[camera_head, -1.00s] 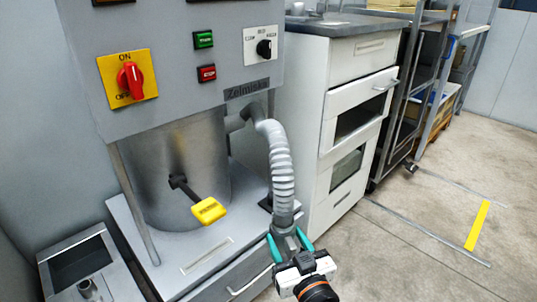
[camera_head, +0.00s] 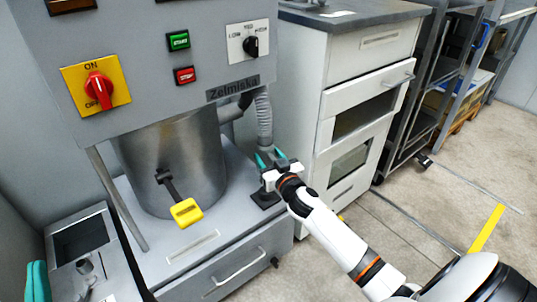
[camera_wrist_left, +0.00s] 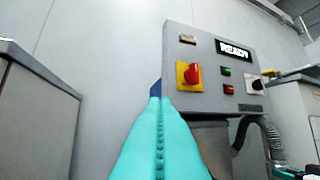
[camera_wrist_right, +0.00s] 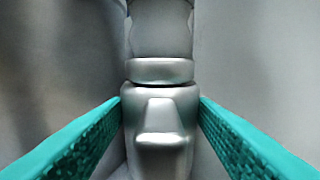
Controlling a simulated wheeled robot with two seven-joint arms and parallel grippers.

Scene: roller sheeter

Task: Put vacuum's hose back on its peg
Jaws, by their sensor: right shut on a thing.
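The vacuum's grey ribbed hose (camera_head: 264,120) comes out of the Zelmiska machine (camera_head: 195,150) and hangs down at its right side. My right gripper (camera_head: 270,160) is shut on the hose's grey end piece (camera_wrist_right: 160,135), with a teal finger on each side. It is above a black base (camera_head: 266,199) at the platform's right corner, which may belong to the peg. I cannot tell whether the hose end touches it, as the gripper partly covers that spot. My left gripper (camera_wrist_left: 155,108) looks shut and empty; part of it shows in the head view (camera_head: 37,283).
A white drawer cabinet (camera_head: 345,110) stands close to the right of the hose. A yellow-handled lever (camera_head: 186,212) juts from the metal drum. A grey sink unit (camera_head: 80,235) is at the left. Open floor (camera_head: 440,200) lies to the right.

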